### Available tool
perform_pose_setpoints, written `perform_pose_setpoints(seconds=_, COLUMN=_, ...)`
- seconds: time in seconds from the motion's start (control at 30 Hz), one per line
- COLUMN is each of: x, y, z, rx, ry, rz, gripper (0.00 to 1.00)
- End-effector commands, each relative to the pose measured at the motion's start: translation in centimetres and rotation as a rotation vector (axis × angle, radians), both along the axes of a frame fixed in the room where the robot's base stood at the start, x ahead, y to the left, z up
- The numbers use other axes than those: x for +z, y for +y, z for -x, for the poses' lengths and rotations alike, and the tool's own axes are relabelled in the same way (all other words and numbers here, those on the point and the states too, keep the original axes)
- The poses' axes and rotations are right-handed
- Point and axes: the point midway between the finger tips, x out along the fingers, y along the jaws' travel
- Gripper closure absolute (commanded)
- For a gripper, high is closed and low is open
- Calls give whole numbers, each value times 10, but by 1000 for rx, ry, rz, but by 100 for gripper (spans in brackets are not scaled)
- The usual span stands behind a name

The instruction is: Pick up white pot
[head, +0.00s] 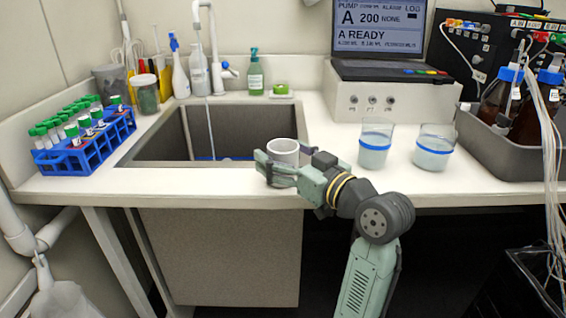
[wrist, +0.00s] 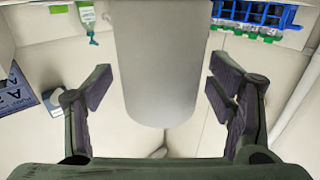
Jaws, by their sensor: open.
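The white pot (head: 284,150) is a plain, pale grey-white cylinder with an open top, upright at the front right corner of the sink. It also shows large in the wrist view (wrist: 160,60), between the two fingers. My gripper (head: 266,167) is open, with its fingers on either side of the pot. In the wrist view, there is a visible gap between each finger and the pot wall. The fingers hide the pot's lower part in the head view, so I cannot see what its base rests on.
The sink (head: 172,140) opens behind and left of the pot. A blue rack (head: 75,160) of green-capped tubes stands at the left. Two beakers with blue bands, one here (head: 375,147) and one here (head: 433,150), stand to the right. The front counter strip (head: 180,190) is clear.

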Motion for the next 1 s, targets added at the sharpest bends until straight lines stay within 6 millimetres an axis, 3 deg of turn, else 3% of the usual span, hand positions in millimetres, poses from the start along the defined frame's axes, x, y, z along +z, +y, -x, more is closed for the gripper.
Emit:
perform_pose_setpoints(seconds=0.23, x=-1, y=1, z=-2, rx=-1, ry=-1, rz=1, gripper=25)
perform_pose_setpoints(seconds=0.9, x=0, y=1, z=-2, rx=0, ry=0, rz=0, gripper=69)
perform_pose_setpoints(seconds=1.0, x=0, y=1, z=-2, rx=0, ry=-1, rz=-1, gripper=69)
